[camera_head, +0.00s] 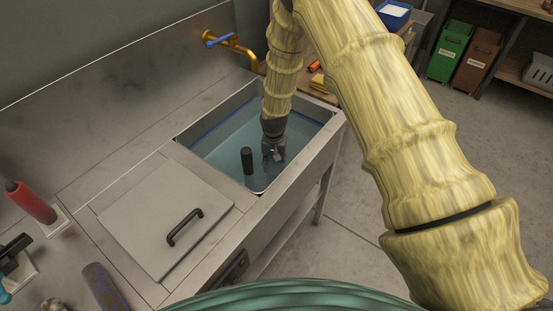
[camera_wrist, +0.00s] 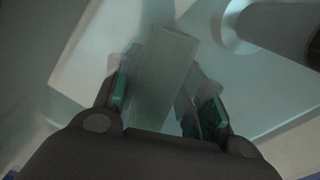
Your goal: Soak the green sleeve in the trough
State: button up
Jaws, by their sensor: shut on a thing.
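The trough (camera_head: 332,128) is a steel basin set in the bench, holding blue-tinted water. My gripper (camera_head: 274,154) reaches down into it, its lower end at or below the water. In the wrist view my gripper (camera_wrist: 165,100) is shut on a pale grey-green tube-like piece, which I take for the green sleeve (camera_wrist: 168,58); it lies lengthwise between the fingers. The wrist view is hazy and tinted, and the sleeve's colour is washed out. In the head view the sleeve cannot be made out; water and gripper hide it.
A dark upright pipe (camera_head: 247,160) stands in the trough just left of my gripper. A brass tap (camera_head: 232,42) with a blue handle is behind. A lid with a black handle (camera_head: 184,227) lies left. A red roll (camera_head: 32,203) and mottled cylinder (camera_head: 104,287) are on the bench.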

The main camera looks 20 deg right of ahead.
jog(key=shift+r, duration=0.1)
notch_tip(320, 180, up, 20)
jog(key=p, duration=1.1)
dwell(1.0)
dwell(1.3)
